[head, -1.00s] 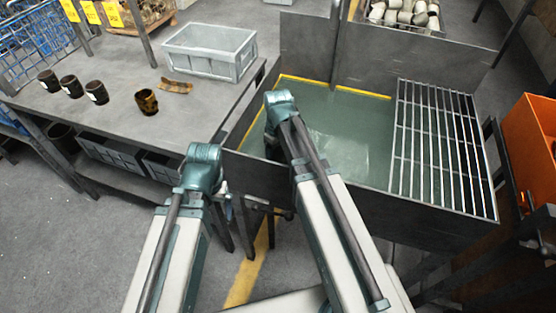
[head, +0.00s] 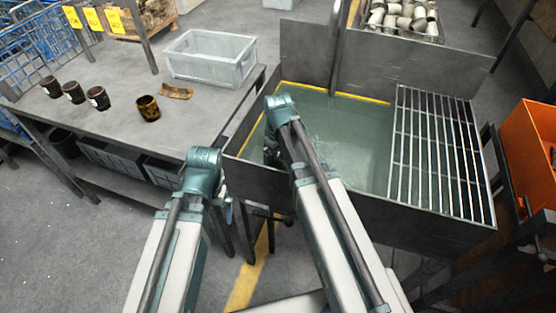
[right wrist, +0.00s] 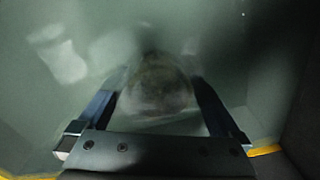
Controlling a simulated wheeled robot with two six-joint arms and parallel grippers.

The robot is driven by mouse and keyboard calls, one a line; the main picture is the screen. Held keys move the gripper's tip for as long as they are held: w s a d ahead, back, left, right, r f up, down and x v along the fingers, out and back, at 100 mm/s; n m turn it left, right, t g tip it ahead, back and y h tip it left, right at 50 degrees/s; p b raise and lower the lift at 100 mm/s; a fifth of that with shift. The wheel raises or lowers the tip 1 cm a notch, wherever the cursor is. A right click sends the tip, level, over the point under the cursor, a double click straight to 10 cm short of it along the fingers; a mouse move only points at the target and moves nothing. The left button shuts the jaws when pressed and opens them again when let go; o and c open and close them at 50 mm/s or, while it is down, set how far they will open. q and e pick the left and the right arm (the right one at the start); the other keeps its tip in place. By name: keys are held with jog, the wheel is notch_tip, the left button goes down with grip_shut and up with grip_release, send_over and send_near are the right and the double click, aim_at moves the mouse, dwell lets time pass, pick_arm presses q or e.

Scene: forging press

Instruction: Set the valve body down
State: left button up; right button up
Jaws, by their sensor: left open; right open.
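The valve body is most likely the blurred, dark brownish rounded piece (right wrist: 158,88) under the cloudy liquid in the right wrist view. It lies between the two spread fingers of my right gripper (right wrist: 155,92); contact with them cannot be made out. In the head view my right arm reaches down into the green liquid of the tank (head: 340,205), and the arm hides that gripper and the piece. My left gripper (head: 228,200) is open, mostly hidden behind its wrist, outside the tank's left front corner.
A metal grate (head: 432,150) covers the tank's right side. On the table (head: 125,125) to the left stand several dark cylindrical parts (head: 74,89), a brown ring-like part (head: 148,107) and a grey crate (head: 208,67). An orange bin (head: 530,150) stands at right.

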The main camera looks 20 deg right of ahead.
notch_tip(320, 180, up, 11)
jog(key=p, duration=1)
notch_tip(320, 180, down, 12)
jog(key=b, duration=1.1)
jog(key=shift+b, duration=0.4)
jog(key=shift+r, duration=0.2)
notch_tip(320, 180, up, 12)
jog(key=p, duration=1.3)
notch_tip(320, 180, down, 13)
jog(key=b, duration=1.3)
jog(key=shift+b, duration=0.3)
notch_tip(320, 180, up, 11)
jog(key=p, duration=1.1)
jog(key=shift+r, duration=0.2)
